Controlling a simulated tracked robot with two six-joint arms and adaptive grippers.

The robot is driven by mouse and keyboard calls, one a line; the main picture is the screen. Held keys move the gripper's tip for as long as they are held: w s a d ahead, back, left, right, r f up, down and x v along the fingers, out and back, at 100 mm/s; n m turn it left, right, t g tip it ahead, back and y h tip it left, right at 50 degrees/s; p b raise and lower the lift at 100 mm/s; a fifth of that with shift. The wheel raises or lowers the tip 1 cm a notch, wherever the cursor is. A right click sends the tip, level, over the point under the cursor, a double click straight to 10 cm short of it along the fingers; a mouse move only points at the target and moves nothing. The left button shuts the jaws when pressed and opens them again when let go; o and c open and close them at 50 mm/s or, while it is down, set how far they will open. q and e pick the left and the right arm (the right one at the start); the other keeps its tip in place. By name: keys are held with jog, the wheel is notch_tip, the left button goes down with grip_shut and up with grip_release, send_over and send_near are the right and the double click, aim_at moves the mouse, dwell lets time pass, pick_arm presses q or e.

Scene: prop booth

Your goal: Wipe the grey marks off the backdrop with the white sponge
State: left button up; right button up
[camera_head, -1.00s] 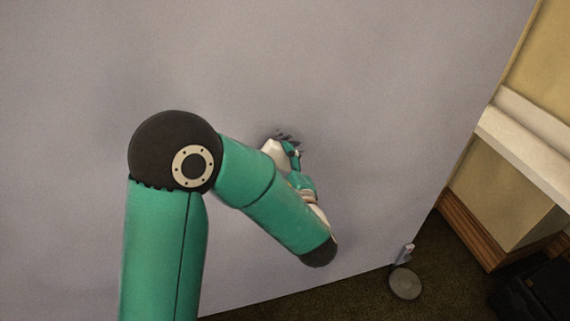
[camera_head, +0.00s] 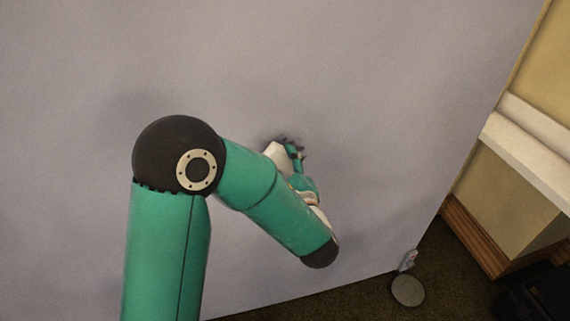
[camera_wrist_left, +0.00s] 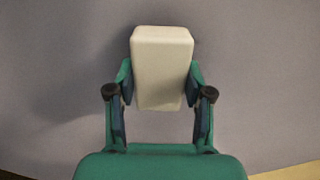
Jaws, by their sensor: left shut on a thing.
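The backdrop (camera_head: 400,110) is a large grey upright sheet filling most of the head view. Small dark grey marks (camera_head: 285,138) show on it beside my left gripper; the gripper partly hides that spot. My left gripper (camera_head: 290,156) is close to the backdrop. In the left wrist view the white sponge (camera_wrist_left: 162,68) is a pale block held between both fingers of the left gripper (camera_wrist_left: 160,98), with the grey backdrop behind it. I cannot tell whether the sponge touches the backdrop. My right gripper is not in view.
A grey round foot (camera_head: 407,291) with a small clamp stands on the dark floor at the backdrop's lower edge. A yellow wall with a white ledge (camera_head: 530,158) and wooden skirting is at the right. A dark box (camera_head: 540,295) sits at the lower right corner.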

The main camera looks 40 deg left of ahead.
pick_arm(q)
jog(key=shift+w+a, duration=0.45)
jog(key=shift+a, duration=0.1)
